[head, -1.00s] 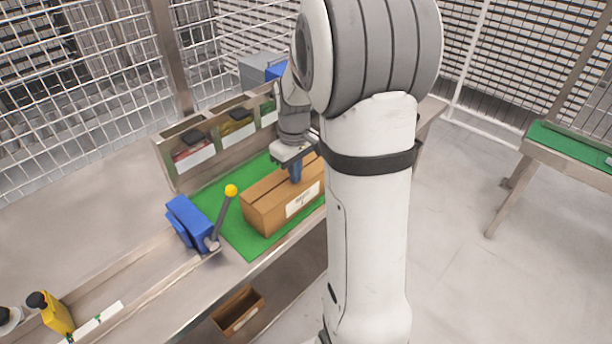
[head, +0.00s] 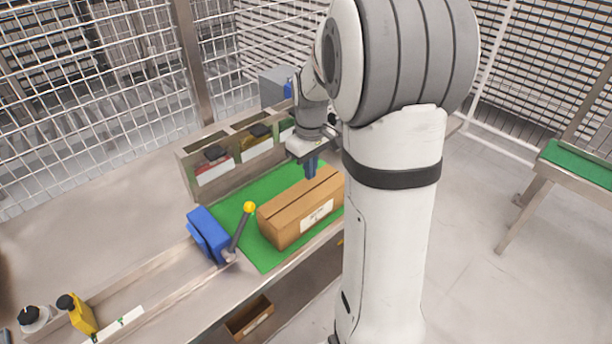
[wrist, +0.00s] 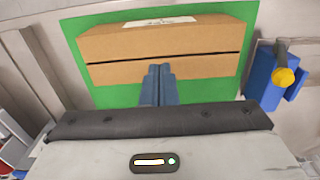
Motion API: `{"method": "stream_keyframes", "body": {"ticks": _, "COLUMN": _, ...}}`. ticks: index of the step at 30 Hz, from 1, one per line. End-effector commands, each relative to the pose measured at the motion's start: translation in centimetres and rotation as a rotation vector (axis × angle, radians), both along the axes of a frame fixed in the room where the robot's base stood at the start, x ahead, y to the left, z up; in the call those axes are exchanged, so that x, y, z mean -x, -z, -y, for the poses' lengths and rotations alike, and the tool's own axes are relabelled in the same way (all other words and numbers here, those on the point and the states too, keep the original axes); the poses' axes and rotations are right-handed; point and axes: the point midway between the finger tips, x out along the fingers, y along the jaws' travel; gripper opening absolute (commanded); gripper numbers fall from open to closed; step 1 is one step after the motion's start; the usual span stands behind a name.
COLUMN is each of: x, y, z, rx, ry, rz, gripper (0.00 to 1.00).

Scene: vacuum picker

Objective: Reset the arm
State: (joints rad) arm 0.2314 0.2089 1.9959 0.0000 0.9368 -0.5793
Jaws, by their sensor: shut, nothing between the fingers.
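My gripper (head: 311,166) is over the back side of a closed brown cardboard box (head: 292,215) in the head view, with its fingers pointing down. In the wrist view, the two blue fingers (wrist: 158,84) are together and empty, in front of the box (wrist: 200,48). The box has a white label and lies on a green mat (head: 262,255). I cannot tell whether the fingertips touch the box. My arm hides part of the box's right end in the head view.
A blue device (head: 208,235) with a yellow-knobbed lever (head: 249,207) stands left of the box. Open bins (head: 212,165) line the back. A yellow bottle (head: 78,313) is at lower left. A brown tray (head: 248,318) sits below the bench. A second green-topped table (head: 577,162) stands right.

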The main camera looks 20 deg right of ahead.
Motion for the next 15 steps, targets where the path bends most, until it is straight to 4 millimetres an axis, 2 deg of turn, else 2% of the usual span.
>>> {"method": "stream_keyframes", "body": {"ticks": 8, "x": 0.2, "y": -0.3, "z": -0.2, "rx": 0.001, "ry": 0.003, "rz": 0.006, "gripper": 0.00}}
{"method": "stream_keyframes", "body": {"ticks": 11, "x": 1.7, "y": -1.9, "z": -1.5, "rx": 0.007, "ry": 0.030, "rz": 0.033, "gripper": 0.00}}
{"method": "stream_keyframes", "body": {"ticks": 15, "x": 5.2, "y": -4.5, "z": -3.9, "rx": 0.011, "ry": 0.093, "rz": 0.091, "gripper": 0.00}}
